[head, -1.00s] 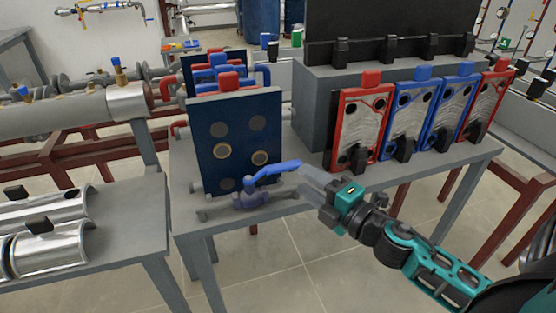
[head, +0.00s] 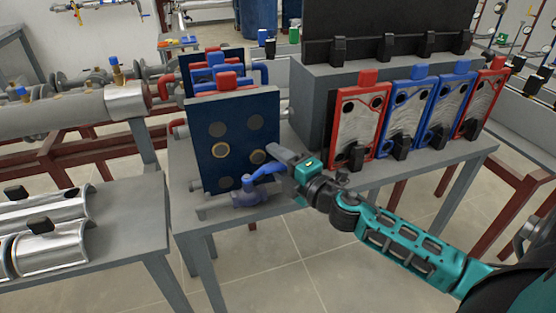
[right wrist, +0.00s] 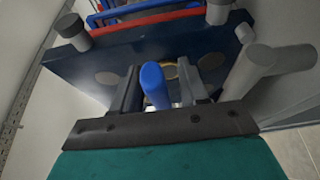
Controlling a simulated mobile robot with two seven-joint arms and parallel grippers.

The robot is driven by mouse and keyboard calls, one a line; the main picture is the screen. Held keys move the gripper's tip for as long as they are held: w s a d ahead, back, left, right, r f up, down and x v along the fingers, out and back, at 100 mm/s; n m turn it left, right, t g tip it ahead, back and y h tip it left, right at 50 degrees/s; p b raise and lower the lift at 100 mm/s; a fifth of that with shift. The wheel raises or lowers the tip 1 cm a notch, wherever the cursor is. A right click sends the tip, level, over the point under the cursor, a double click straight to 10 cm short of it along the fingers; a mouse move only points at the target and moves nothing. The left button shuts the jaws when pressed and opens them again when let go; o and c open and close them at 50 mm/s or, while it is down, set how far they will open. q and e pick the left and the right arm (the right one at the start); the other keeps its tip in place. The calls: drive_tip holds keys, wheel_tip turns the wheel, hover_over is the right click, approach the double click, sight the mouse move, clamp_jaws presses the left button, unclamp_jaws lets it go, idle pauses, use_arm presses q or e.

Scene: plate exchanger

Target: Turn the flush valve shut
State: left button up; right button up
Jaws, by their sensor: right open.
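The flush valve (head: 249,195) has a blue body on a grey pipe at the front of the table, before the dark blue exchanger plate. Its blue lever handle (head: 262,172) points right and slightly up in the head view. My right gripper (head: 277,160) is open at the lever's outer end. In the right wrist view the blue lever (right wrist: 155,84) stands between the two dark fingers of the gripper (right wrist: 160,92), and I cannot tell whether they touch it. Part of the lever is hidden behind the gripper in the head view. My left gripper is not in view.
The exchanger end plate (head: 238,135) stands close behind the valve. Red and blue framed plates (head: 358,128) lean on a grey block to the right. The table's front right (head: 385,178) is clear. Metal half shells (head: 45,240) lie on a left table.

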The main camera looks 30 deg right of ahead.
drive_tip(key=shift+c, duration=0.2)
clamp_jaws()
